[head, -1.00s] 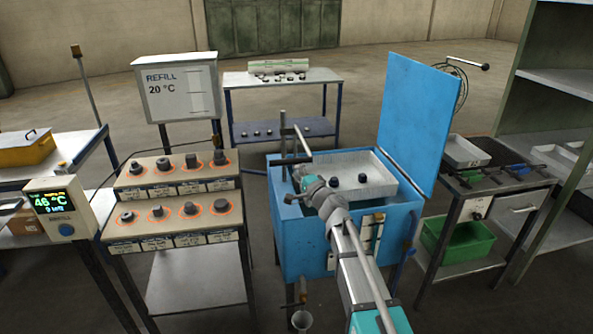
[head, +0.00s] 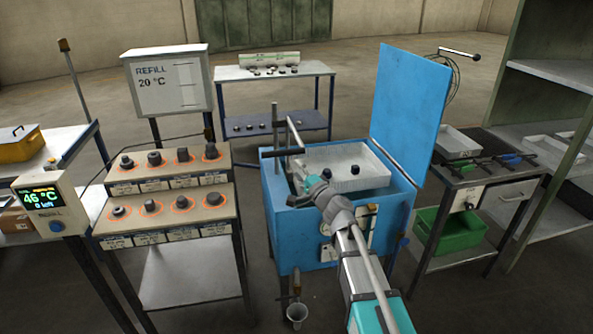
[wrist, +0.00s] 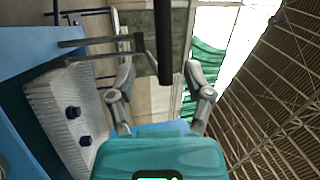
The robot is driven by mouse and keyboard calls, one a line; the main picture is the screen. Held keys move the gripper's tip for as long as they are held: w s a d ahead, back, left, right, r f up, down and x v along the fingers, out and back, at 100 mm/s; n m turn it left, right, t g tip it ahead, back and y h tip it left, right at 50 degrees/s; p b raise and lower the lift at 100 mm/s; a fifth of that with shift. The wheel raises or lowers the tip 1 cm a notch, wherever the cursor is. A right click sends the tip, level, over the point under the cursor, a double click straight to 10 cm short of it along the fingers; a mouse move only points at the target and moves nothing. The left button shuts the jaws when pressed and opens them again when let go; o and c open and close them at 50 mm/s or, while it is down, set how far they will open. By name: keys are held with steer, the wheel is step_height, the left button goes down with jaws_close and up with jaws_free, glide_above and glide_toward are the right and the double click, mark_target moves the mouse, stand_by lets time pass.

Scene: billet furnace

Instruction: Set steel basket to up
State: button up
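The steel basket (head: 378,172) is a pale, shallow tray at the top of the open blue tank (head: 300,238), with two small dark parts in it. It also shows at the left of the wrist view (wrist: 48,98). A post with a dark horizontal grip and a pale rod (head: 294,136) stands at the tank's left side. My gripper (wrist: 161,78) is open at the tank's front left. In the wrist view its fingers are apart, with a dark bar (wrist: 163,40) seen between them. I cannot tell whether they touch it. The fingers are mostly hidden in the head view.
The blue lid (head: 405,110) stands open at the tank's right. A rack of dark parts (head: 165,195) and a 46 °C display (head: 40,198) are at left. A grated table with a green bin (head: 450,229) is at right.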

steer(key=b+v, duration=0.1)
steer(key=v, duration=0.7)
steer(key=shift+s+d, duration=0.2)
steer(key=shift+s, duration=0.1)
stand_by(0.8)
steer(key=shift+s+r, duration=0.1)
steer(key=shift+r, duration=0.05)
stand_by(0.5)
